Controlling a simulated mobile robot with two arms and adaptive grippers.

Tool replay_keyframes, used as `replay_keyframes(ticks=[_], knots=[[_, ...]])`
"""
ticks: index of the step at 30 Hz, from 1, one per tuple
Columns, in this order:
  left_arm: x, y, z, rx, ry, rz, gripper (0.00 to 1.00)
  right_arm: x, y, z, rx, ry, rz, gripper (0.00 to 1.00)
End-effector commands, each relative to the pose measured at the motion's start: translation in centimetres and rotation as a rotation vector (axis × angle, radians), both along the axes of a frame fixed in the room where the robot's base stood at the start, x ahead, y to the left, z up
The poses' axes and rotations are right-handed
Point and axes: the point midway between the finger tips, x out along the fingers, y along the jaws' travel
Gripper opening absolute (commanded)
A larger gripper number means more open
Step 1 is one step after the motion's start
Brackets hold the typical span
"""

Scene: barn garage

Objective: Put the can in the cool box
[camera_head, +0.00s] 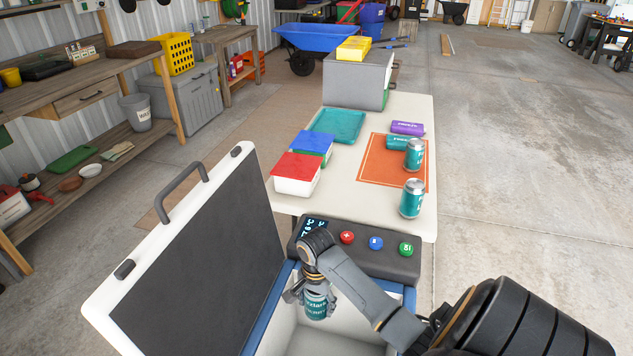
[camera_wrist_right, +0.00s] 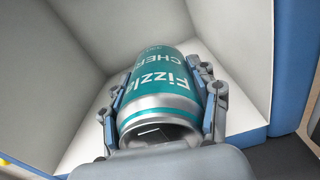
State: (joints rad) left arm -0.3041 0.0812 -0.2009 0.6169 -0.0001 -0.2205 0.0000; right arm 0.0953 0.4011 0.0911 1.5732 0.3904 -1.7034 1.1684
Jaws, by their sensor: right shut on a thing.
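The can (camera_head: 315,304) is teal and silver, with "Fizzla" and "Cher" lettering legible in the right wrist view (camera_wrist_right: 165,80). My right gripper (camera_head: 313,293) is shut around its sides, and the wrist view shows the fingers (camera_wrist_right: 163,105) on both sides of it. The gripper holds the can inside the open cool box (camera_head: 262,318), against pale inner walls. I cannot tell whether the can touches the floor of the box. The cool box's lid (camera_head: 205,270) stands open on the left. My left gripper is not in view.
A control panel with buttons (camera_head: 376,243) edges the cool box. Beyond it, a white table (camera_head: 340,205) bears two more teal cans (camera_head: 412,198), purple and teal cylinders (camera_head: 408,128), an orange mat (camera_head: 375,170), lidded tubs (camera_head: 297,175) and a teal tray (camera_head: 338,124).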

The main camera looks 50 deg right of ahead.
Motion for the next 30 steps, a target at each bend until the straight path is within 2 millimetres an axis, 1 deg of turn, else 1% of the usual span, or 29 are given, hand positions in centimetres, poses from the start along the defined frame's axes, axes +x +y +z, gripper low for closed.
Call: replay_keyframes(ticks=[1,3,5,9,13,16,22,27,30], knots=[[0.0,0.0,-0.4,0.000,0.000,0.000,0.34,-0.1,0.0,-1.6,0.001,0.003,-0.001,0.10],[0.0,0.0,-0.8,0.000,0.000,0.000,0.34,-0.1,0.0,-3.6,0.001,0.004,0.000,0.10],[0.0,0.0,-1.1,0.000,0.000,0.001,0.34,-0.1,0.0,-5.2,0.000,0.003,0.001,0.10],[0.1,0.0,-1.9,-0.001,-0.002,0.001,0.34,0.0,0.0,-9.0,-0.001,0.002,0.001,0.10],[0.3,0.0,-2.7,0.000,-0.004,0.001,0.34,0.0,0.0,-12.1,-0.001,0.002,0.001,0.10],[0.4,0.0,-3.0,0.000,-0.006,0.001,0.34,0.1,0.0,-13.7,-0.001,-0.001,0.002,0.10],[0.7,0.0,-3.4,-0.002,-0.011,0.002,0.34,0.0,0.0,-15.4,0.000,0.000,0.002,0.10],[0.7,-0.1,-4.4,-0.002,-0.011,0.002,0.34,0.1,0.0,-17.8,-0.001,-0.001,0.001,0.10],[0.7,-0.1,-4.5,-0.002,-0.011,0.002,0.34,0.1,0.0,-18.4,-0.001,-0.001,0.001,0.10]])
